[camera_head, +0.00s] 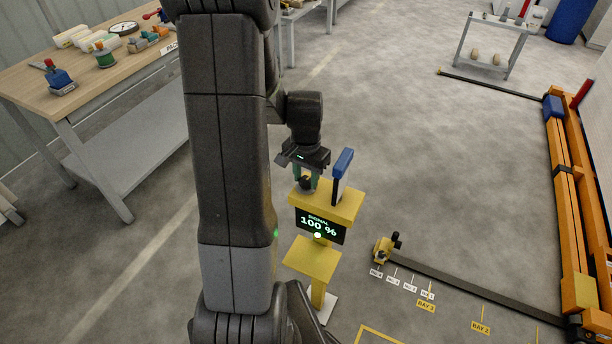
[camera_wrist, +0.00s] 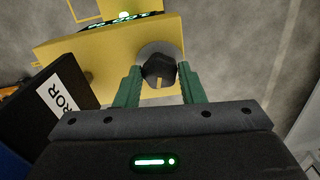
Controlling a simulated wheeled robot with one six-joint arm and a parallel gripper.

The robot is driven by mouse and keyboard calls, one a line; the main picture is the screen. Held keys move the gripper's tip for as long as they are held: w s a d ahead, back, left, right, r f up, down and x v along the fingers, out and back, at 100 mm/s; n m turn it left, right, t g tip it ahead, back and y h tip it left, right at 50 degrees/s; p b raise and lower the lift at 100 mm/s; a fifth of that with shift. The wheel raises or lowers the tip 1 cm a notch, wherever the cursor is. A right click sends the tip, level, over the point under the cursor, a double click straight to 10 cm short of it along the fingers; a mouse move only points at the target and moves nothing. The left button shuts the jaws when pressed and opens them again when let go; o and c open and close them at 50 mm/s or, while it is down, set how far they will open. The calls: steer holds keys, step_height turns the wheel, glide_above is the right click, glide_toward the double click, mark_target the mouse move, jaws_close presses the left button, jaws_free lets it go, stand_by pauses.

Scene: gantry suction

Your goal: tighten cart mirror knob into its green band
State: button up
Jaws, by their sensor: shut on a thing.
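The mirror knob (camera_wrist: 160,72) is black with a pale pointer mark, set on a grey round base on top of the yellow cart (camera_wrist: 110,46). My gripper (camera_wrist: 160,85) has its two green fingers on either side of the knob, shut on it. In the head view my gripper (camera_head: 306,178) reaches down onto the yellow cart (camera_head: 340,205), and the knob is mostly hidden. The cart's black display (camera_head: 319,226) reads "SIGNAL 100 %" in green with a lit dot below. No green band around the knob can be made out.
A black block labelled with "ROR" visible (camera_wrist: 58,100), blue-backed in the head view (camera_head: 343,170), stands beside my gripper. A small yellow device (camera_head: 383,250) sits on a dark floor rail (camera_head: 470,283). A workbench (camera_head: 90,75) stands at left. Floor between is clear.

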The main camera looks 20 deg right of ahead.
mark_target(306, 180)
steer(key=o, duration=1)
steer(key=shift+r, duration=0.15)
step_height(306, 180, up, 14)
steer(key=shift+f, duration=0.2)
